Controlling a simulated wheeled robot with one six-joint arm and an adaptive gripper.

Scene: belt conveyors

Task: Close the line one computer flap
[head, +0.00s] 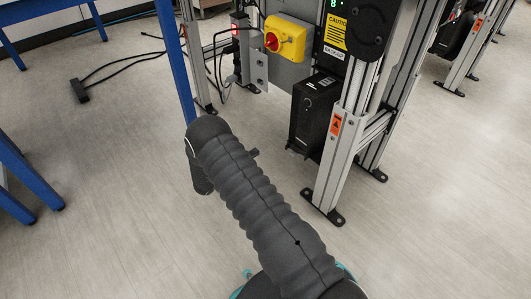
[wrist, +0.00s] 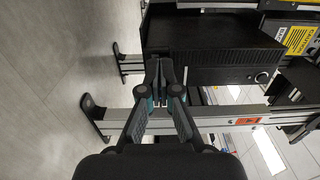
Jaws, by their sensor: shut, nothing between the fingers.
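A black computer (head: 313,113) hangs low in the conveyor's aluminium frame in the head view, beside the post with an orange label. In the wrist view the computer (wrist: 225,56) lies sideways across the upper middle, with a round button near its right end. I cannot tell which part is its flap or whether that is open. My gripper (wrist: 160,77) is shut and empty, its fingertips overlapping the computer's lower left in the picture. I cannot tell whether they touch it. In the head view my dark sleeved arm hides the gripper.
The labelled aluminium post (head: 333,160) stands close in front of the computer; it also crosses the wrist view (wrist: 225,111). A yellow switch box (head: 285,38) with a red knob is above left. A blue post (head: 175,65) stands left. The floor at lower right is clear.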

